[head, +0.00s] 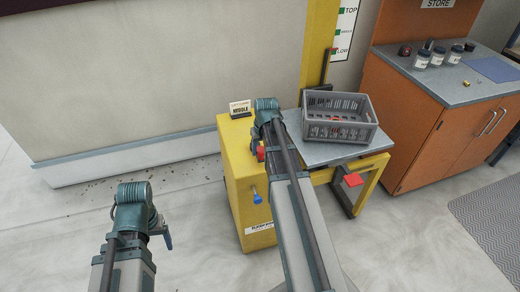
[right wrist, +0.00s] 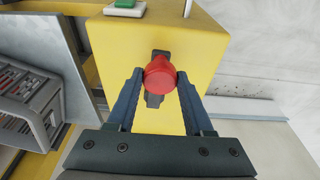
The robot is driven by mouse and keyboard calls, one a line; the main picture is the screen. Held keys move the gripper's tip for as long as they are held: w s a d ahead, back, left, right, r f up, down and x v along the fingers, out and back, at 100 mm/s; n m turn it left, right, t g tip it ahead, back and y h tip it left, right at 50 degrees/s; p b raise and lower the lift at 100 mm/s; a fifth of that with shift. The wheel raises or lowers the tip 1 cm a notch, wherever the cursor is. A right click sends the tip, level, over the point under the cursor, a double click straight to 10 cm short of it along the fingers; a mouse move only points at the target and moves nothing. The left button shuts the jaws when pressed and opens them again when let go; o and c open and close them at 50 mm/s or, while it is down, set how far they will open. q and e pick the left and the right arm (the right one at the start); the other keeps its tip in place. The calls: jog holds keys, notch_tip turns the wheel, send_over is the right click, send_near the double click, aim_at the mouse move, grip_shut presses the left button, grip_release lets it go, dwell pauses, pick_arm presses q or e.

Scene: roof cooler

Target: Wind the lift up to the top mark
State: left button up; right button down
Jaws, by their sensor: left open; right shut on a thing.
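The yellow lift housing (head: 243,180) stands on the floor, with a grey platform (head: 305,150) at its right. A red crank knob (right wrist: 160,74) is on the housing; it also shows in the head view (head: 261,154). My right gripper (right wrist: 158,80) is shut on this knob, one finger on each side. In the head view my right arm hides most of that grip. My left gripper (head: 166,236) is open and empty, left of the housing.
A grey crate (head: 358,143) sits on the platform with red things inside. An orange cabinet (head: 405,120) is at right. Floor at left is open.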

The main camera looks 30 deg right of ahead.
jog(key=shift+s+d, duration=0.2)
jog(key=shift+d, duration=1.05)
jog(key=shift+d, duration=0.85)
jog(key=shift+w+d, duration=0.1)
jog(key=shift+d, duration=0.05)
jog(key=shift+w+d, duration=0.2)
jog(key=shift+d, duration=0.75)
